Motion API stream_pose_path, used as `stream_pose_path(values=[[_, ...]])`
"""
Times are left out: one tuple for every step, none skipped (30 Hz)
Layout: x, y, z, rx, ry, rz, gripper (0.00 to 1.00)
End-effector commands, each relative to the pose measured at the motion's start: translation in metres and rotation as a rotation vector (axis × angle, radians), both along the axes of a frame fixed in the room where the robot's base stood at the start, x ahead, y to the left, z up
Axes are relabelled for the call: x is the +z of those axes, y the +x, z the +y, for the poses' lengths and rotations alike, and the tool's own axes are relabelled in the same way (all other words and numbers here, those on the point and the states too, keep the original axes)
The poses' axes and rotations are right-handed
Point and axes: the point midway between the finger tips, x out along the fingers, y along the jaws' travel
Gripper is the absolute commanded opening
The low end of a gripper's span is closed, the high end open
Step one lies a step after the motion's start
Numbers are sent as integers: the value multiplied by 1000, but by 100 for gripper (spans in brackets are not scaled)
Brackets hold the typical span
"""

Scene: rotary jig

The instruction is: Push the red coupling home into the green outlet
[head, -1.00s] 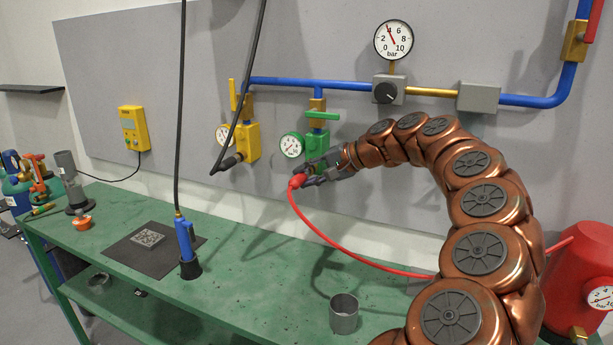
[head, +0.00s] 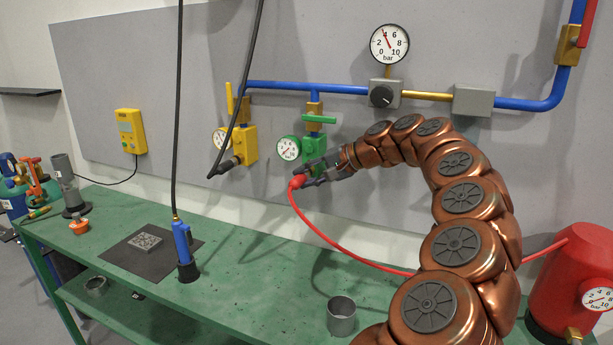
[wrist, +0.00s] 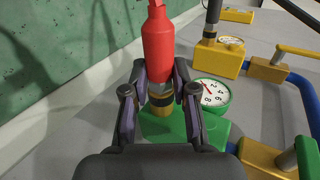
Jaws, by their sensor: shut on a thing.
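The red coupling (head: 297,182) is on the end of a red hose, just below and left of the green outlet (head: 313,152) on the wall panel. My gripper (head: 311,174) is shut on the coupling. In the wrist view, the coupling (wrist: 158,42) stands between the two fingers of my gripper (wrist: 158,78). A brass and dark ring section lies between its red body and the green outlet block (wrist: 170,128). The coupling looks lined up with the outlet there. I cannot tell how deep it sits, as the fingers partly cover the joint.
A round gauge (head: 288,148) sits beside the green outlet. A yellow valve (head: 243,145) with a black hose is to its left. The red hose (head: 345,255) trails to the red tank (head: 573,275). A blue tool (head: 183,243) and a metal cup (head: 341,316) stand on the green bench (head: 255,275).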

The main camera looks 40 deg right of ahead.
Motion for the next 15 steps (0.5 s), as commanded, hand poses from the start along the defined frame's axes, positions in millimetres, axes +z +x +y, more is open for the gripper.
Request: stream_pose_path(values=[[1,1,-2,-4,-1,-3,0],[1,1,-2,-5,-2,-3,0],[1,1,-2,-5,-2,-3,31],[1,1,-2,-5,-2,-3,34],[1,1,-2,-5,-2,-3,37],[1,1,-2,-5,-2,-3,41],[1,1,-2,-4,-1,-3,44],[1,1,-2,-4,-1,-3,48],[1,1,-2,-4,-1,-3,52],[1,1,-2,-4,-1,-3,55],[1,1,-2,-4,-1,-3,56],[1,1,-2,-4,-1,-3,56],[1,1,-2,-4,-1,-3,56],[1,1,-2,-4,-1,-3,56],[1,1,-2,-4,-1,-3,56]])
